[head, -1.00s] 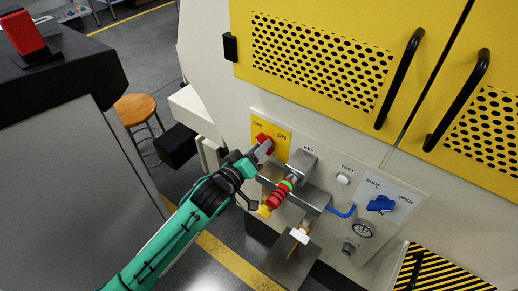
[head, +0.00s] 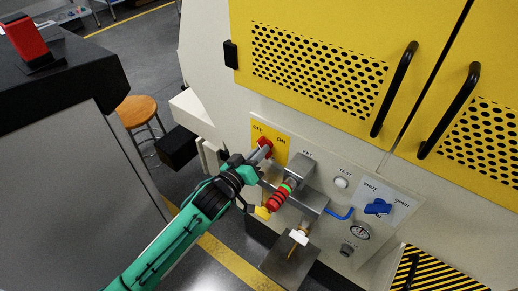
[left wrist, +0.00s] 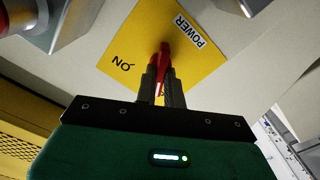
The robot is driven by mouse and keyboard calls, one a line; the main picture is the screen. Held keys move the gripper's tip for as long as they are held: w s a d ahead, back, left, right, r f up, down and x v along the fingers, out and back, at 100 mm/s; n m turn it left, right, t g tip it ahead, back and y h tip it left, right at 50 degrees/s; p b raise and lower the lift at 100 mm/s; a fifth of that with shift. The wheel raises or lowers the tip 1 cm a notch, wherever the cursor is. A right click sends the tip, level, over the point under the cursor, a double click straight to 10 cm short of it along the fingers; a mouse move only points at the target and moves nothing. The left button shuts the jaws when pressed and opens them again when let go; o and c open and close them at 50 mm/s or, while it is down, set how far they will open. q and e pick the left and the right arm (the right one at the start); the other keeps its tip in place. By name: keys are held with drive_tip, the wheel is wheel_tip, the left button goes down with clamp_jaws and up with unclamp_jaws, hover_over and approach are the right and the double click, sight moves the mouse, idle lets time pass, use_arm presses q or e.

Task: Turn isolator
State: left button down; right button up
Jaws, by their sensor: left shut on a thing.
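The isolator is a red handle (head: 265,142) on a yellow plate (head: 283,147) marked OFF and ON, at the left end of the cream panel. My left gripper (head: 262,152) is at the plate and shut on the red handle. In the left wrist view the red handle (left wrist: 163,62) stands between the two grey fingers (left wrist: 160,88), with the yellow plate (left wrist: 125,50) behind it. The plate's POWER label is right of the handle and the ON mark is left of it. The handle's base is partly hidden. My right gripper is not in view.
Just right of my gripper, a grey block (head: 299,166) and a red, green and yellow banded piece (head: 278,196) stick out. A white test button (head: 341,183), blue valve handle (head: 378,207) and gauge (head: 360,232) sit farther right. A stool (head: 137,111) stands behind, left.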

use_arm(q)
drive_tip(key=shift+r+m+p, duration=0.15)
drive_tip(key=shift+m+p, duration=0.35)
drive_tip(key=shift+m, duration=0.5)
drive_tip(key=m+p, duration=0.2)
drive_tip(key=m, duration=0.3)
drive_tip(key=m+p, duration=0.2)
drive_tip(key=m, duration=0.4)
drive_tip(key=shift+d, duration=0.1)
drive_tip(key=shift+m, duration=1.3)
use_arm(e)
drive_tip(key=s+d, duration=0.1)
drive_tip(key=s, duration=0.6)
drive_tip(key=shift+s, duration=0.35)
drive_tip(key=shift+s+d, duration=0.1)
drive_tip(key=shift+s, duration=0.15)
use_arm(q)
drive_tip(key=c, duration=1.5)
unclamp_jaws()
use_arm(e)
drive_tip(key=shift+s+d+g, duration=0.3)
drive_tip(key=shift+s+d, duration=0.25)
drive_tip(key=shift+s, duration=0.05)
